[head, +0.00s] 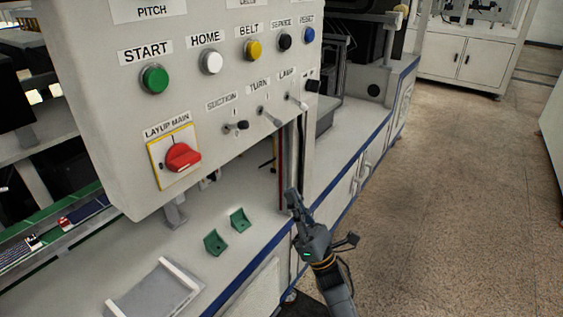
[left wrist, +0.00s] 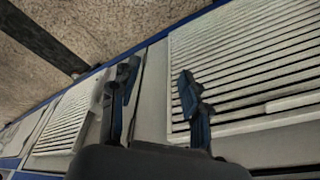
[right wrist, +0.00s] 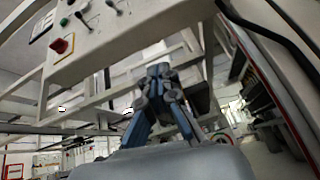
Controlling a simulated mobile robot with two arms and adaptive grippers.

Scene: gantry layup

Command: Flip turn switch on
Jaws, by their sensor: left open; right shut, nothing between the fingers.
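The TURN switch (head: 270,117) is a small metal toggle under its label on the white control panel, between the SUCTION switch (head: 236,126) and the LAMP switch (head: 296,101). Its lever points down toward the right in the head view. My right gripper (head: 292,196) is shut and empty, below the panel and apart from the switches. It also shows in the right wrist view (right wrist: 158,72), with the panel at upper left. My left gripper (left wrist: 157,78) is open and empty over white slatted vents; it is outside the head view.
The panel (head: 110,125) also carries a red LAYUP MAIN knob (head: 182,157) and several coloured push buttons. Two green brackets (head: 240,220) and a grey plate (head: 158,292) sit on the bench below. Open floor (head: 450,190) lies to the right.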

